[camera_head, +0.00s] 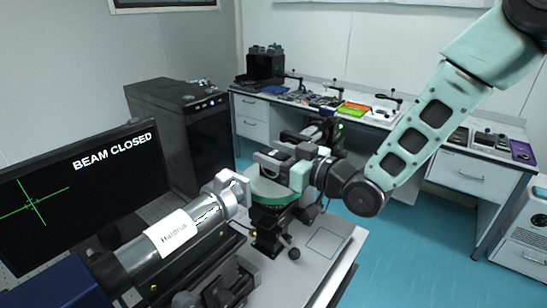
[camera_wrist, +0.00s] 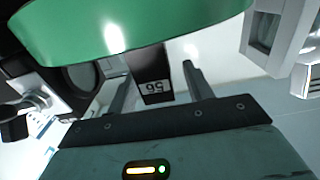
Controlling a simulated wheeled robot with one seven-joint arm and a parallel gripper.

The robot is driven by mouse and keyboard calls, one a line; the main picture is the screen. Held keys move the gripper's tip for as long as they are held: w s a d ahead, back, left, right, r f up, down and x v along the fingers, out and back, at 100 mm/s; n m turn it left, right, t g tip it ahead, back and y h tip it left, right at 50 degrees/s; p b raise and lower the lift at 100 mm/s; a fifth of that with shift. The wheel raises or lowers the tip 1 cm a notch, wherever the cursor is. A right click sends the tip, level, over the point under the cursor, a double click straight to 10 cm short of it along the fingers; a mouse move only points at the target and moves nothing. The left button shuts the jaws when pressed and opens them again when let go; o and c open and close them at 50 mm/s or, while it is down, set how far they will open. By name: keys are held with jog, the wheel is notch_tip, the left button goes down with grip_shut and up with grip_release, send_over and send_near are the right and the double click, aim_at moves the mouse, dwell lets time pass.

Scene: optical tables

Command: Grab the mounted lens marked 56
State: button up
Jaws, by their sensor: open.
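The mounted lens marked 56 shows in the wrist view as a black piece (camera_wrist: 156,66) with a pale label that reads 56 upside down. It sits between the two fingers of my gripper (camera_wrist: 149,68), with visible gaps on both sides. The fingers are open and do not appear to touch it. The green round part (camera_wrist: 135,28) lies across the top of that view and hides what is behind it. In the head view my gripper (camera_head: 275,160) is at the green round stage (camera_head: 268,193); the lens cannot be made out there.
A silver cylinder labelled Haldrua (camera_head: 175,235) lies left of the stage. A monitor (camera_head: 75,195) reads BEAM CLOSED. A back bench holds small parts and colored trays (camera_head: 353,109). A black cabinet (camera_head: 190,130) stands behind.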

jog(key=shift+x, duration=1.1)
grip_shut()
jog(key=shift+r, duration=0.15)
